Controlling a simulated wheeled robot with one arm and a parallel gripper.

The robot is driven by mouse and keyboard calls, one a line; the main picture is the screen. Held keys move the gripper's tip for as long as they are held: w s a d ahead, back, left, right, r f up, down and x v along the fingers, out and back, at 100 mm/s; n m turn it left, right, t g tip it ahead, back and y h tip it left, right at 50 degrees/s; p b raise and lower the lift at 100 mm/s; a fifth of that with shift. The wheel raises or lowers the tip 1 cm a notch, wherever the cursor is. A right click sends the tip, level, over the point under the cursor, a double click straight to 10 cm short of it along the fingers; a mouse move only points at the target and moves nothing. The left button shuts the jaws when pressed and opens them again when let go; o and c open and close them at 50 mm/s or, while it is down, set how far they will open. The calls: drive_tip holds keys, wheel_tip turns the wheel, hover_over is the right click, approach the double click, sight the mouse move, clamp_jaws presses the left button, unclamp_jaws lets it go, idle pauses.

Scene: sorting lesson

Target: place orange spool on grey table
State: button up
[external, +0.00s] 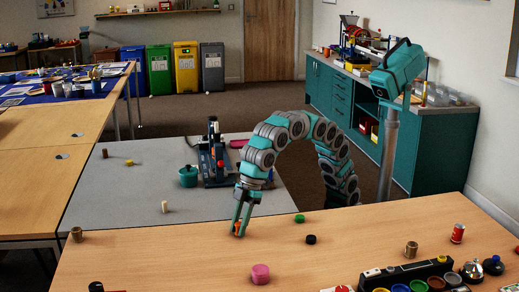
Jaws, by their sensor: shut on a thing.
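My gripper (238,226) is over the near wooden table, close to its far edge. It is shut on a small orange thing, the orange spool (239,231), which shows only partly between the fingers. Whether the spool touches the wood or hangs just above it, I cannot tell. The grey table (130,190) lies just beyond the wooden one, behind and left of my gripper. It bears a small white piece, a brown piece, a yellow piece, a teal pot and a dark device with a red part.
On the wooden table (180,262), a pink spool (260,273), a green piece (299,218) and a black piece (311,239) are near my gripper. A brass-coloured spool (77,234) stands at the left. A long black rack stands at the front right. The grey table's front left is mostly clear.

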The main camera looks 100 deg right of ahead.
clamp_jaws()
drive_tip(key=shift+r, duration=0.1)
